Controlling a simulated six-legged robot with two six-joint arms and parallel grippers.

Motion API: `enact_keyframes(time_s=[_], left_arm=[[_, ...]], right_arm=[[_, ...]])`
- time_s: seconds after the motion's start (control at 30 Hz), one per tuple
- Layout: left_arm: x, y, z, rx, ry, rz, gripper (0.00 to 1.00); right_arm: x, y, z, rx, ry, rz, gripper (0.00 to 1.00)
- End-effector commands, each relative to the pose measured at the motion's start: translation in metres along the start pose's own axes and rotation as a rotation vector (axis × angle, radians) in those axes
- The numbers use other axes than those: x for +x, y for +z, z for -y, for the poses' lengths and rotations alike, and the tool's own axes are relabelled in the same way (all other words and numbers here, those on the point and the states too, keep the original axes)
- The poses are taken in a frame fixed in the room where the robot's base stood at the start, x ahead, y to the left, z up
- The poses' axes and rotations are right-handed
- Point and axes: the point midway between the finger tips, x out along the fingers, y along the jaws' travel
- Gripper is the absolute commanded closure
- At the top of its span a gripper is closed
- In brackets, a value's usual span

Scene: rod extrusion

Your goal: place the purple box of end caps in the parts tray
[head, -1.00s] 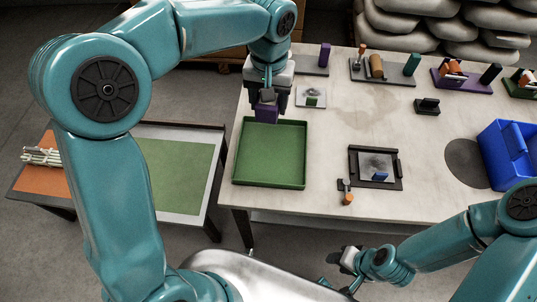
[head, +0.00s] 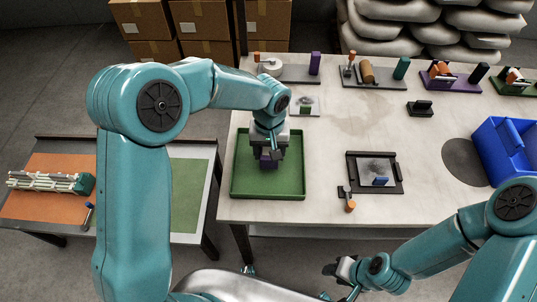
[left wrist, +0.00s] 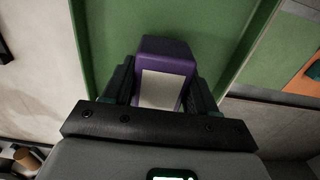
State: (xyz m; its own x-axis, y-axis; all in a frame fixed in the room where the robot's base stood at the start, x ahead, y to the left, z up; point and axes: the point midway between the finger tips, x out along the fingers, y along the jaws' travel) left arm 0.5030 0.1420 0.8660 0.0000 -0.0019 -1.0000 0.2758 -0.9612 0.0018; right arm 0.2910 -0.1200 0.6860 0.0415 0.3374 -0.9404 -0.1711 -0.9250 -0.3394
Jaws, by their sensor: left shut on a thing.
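The purple box of end caps (head: 268,161) is held between the fingers of my left gripper (head: 267,154), inside the outline of the green parts tray (head: 292,188). In the left wrist view the purple box (left wrist: 168,48) shows a pale label, with a dark finger on each side of it. The green tray floor (left wrist: 113,22) lies behind the box. I cannot tell whether the box touches the floor. My right gripper (head: 340,275) is low at the bottom, off the table's front edge; its fingers are too small to read.
A dark-framed plate (head: 354,184) and an orange-handled tool (head: 349,204) lie right of the tray. A blue bin (head: 507,165) stands at the far right. Fixtures with coloured blocks (head: 375,72) line the back. An orange and green side table (head: 55,205) stands at left.

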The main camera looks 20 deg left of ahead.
Motion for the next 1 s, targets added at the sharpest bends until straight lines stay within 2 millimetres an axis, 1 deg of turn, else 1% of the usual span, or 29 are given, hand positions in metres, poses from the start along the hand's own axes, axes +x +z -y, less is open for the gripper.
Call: enact_keyframes(time_s=[0.03, 0.13, 0.4, 0.53, 0.57, 0.6, 0.63, 0.9, 1.0], left_arm=[[0.009, 0.000, 0.001, -0.001, -0.002, 0.003, 0.74], [0.021, 0.000, 0.002, 0.000, -0.001, 0.002, 0.74], [0.023, 0.000, 0.003, 0.000, 0.000, 0.000, 0.74], [0.028, 0.000, 0.003, 0.000, 0.000, 0.000, 0.74], [0.027, 0.000, 0.003, 0.000, 0.000, 0.000, 0.39], [0.026, 0.000, 0.003, 0.000, 0.000, 0.000, 0.26], [0.026, 0.000, 0.003, 0.000, 0.000, 0.000, 0.17], [0.025, 0.000, 0.003, 0.000, 0.000, 0.000, 0.17], [0.019, 0.000, 0.002, 0.000, 0.000, 0.000, 0.17]], right_arm=[[-0.001, 0.000, 0.000, 0.000, 0.000, 0.000, 0.57], [-0.001, 0.000, 0.000, 0.000, 0.000, 0.000, 0.57], [-0.001, 0.000, 0.000, 0.000, 0.000, 0.000, 0.57], [0.004, 0.000, -0.001, 0.000, 0.000, 0.000, 0.57], [0.004, 0.000, -0.001, 0.000, 0.000, 0.000, 0.57], [0.002, 0.000, -0.001, 0.000, 0.000, 0.000, 0.57], [0.002, 0.000, -0.001, 0.000, 0.000, 0.000, 0.57], [0.002, 0.000, -0.001, 0.000, 0.000, 0.000, 0.57], [-0.004, 0.000, 0.002, 0.000, 0.000, 0.000, 0.57]])
